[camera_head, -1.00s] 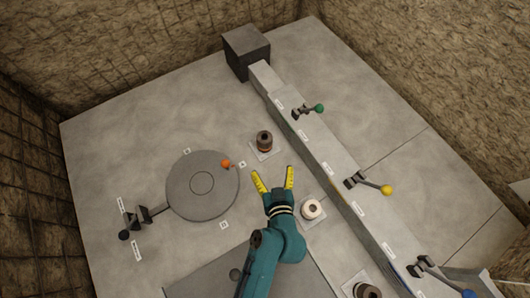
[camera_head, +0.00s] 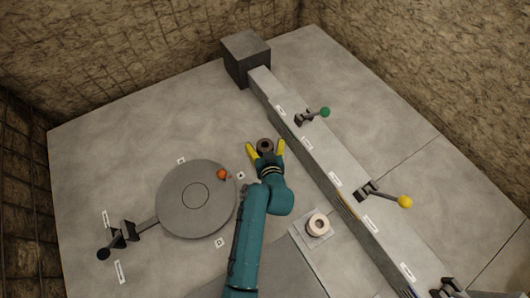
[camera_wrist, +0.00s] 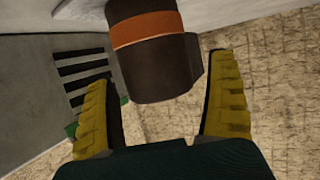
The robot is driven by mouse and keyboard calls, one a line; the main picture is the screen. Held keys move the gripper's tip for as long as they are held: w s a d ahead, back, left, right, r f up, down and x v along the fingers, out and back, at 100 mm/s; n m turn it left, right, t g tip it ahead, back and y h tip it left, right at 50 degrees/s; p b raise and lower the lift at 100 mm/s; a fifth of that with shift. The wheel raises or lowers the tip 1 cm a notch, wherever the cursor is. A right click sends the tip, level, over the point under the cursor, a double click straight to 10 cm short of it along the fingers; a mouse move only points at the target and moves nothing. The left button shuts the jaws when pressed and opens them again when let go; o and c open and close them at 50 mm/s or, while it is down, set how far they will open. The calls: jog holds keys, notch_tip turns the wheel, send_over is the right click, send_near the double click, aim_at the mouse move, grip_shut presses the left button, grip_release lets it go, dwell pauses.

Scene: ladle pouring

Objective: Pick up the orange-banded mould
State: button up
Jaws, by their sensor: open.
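The orange-banded mould shows in the wrist view (camera_wrist: 150,50) as a dark brown cylinder with an orange band around it. In the head view the mould (camera_head: 265,146) stands upright, with its dark round top visible and its lower part hidden by my gripper. My gripper (camera_head: 266,150) is open, with yellow fingers at the left and right of the mould. In the wrist view my gripper (camera_wrist: 165,95) has the mould's near end between and a little beyond its fingertips. I see a gap to the right finger, and I cannot tell whether anything touches.
A white-topped mould (camera_head: 318,224) stands on a pale plate nearer my arm. A long raised channel (camera_head: 330,165) with green-knobbed (camera_head: 325,112) and yellow-knobbed (camera_head: 405,202) levers runs along the right.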

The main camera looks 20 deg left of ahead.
jog(key=shift+f, duration=0.1)
jog(key=shift+c, duration=0.7)
jog(key=c, duration=1.2)
